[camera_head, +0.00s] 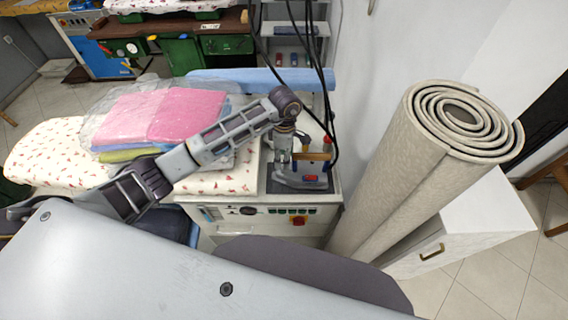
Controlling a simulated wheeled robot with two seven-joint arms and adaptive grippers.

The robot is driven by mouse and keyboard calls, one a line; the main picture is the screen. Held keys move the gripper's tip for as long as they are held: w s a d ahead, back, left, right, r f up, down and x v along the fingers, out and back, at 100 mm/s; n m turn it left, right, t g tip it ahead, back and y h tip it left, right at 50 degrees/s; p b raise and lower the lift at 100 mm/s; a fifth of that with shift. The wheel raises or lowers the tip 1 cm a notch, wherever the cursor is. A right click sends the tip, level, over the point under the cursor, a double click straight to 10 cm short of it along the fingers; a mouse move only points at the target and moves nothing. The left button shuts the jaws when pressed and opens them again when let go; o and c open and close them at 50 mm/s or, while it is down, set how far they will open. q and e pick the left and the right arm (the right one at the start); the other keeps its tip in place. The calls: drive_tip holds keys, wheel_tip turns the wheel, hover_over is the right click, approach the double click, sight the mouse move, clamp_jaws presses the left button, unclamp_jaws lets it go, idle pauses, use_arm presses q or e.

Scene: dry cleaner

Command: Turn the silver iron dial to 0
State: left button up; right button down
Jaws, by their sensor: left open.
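The silver iron (302,182) rests on a dark pad at the right end of the ironing table in the head view. My left gripper (283,162) points down over the iron's left part, beside the handle, and is open. I cannot tell whether it touches the iron. The dial and its setting cannot be made out; the gripper covers part of the iron. My right gripper is out of view.
Black cables hang behind the iron. A control panel (270,214) with a red switch is below it. A rolled beige carpet (400,160) stands close on the right.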

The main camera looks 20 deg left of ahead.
use_arm(q)
drive_tip(key=shift+s+f+p, duration=0.1)
drive_tip(key=shift+f+p, duration=0.25)
drive_tip(key=shift+f, duration=2.05)
drive_tip(key=shift+c, duration=0.2)
drive_tip(key=c, duration=1)
